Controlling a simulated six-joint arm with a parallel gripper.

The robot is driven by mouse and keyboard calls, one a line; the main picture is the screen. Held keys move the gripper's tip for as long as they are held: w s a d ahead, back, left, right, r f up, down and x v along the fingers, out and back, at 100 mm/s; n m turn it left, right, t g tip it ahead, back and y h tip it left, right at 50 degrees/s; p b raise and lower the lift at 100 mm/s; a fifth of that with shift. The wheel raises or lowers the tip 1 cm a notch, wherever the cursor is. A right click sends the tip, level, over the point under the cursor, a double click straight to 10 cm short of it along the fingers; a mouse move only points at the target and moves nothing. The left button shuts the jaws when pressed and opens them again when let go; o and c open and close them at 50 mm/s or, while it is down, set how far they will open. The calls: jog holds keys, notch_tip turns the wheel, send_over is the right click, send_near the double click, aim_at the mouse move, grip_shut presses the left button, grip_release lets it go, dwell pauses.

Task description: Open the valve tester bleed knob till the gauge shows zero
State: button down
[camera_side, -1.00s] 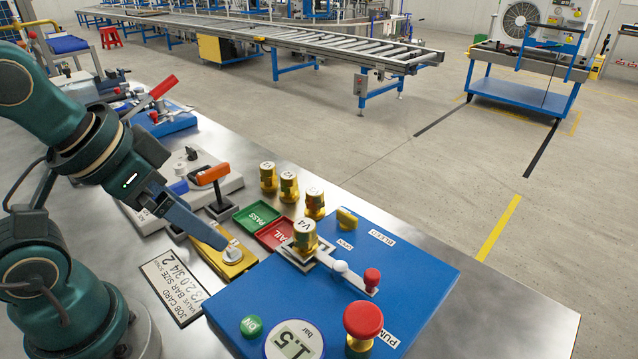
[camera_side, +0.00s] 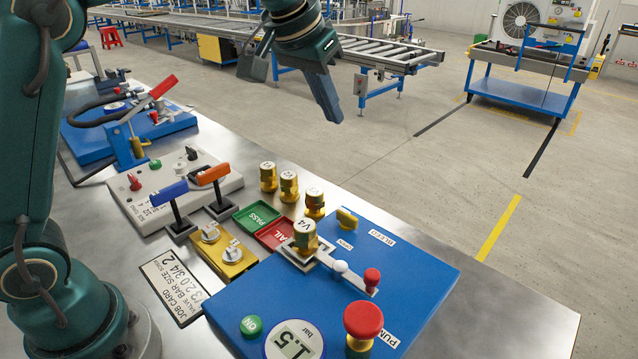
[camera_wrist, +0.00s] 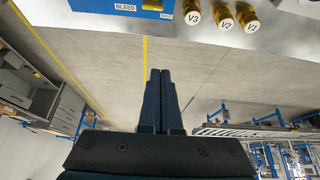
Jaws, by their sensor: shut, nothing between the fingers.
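The blue valve tester (camera_side: 240,295) lies on the bench in the side view. Its yellow bleed knob (camera_side: 347,218) stands at the far edge beside the OPEN and BLEED labels. The knob also shows at the top of the wrist view (camera_wrist: 152,5), partly cut off. The round gauge (camera_side: 294,343) reads 1.5 bar. Brass valve V4 (camera_side: 305,237) sits in the tester's clamp. My gripper (camera_side: 335,118) is shut and empty, raised in the air beyond the bleed knob. In the wrist view its fingers (camera_wrist: 160,72) are together over the floor.
Several brass valves (camera_side: 289,186) stand behind the green PASS tray (camera_side: 257,216) and red FAIL tray (camera_side: 275,234). A red pump knob (camera_side: 363,320) and a red-tipped clamp lever (camera_side: 372,280) rise from the tester. Two lever handles stand at left.

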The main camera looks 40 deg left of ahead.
send_over(347, 220)
jog(key=w+a, duration=0.2)
notch_tip(347, 220, down, 4)
jog(key=shift+g, duration=0.9)
jog(key=x, duration=0.5)
jog(key=s+x, duration=0.1)
jog(key=x, duration=0.9)
jog(key=shift+s+d+f, duration=0.1)
jog(key=shift+s+f, duration=0.05)
jog(key=shift+f, duration=0.15)
jog(key=shift+s, duration=1.95)
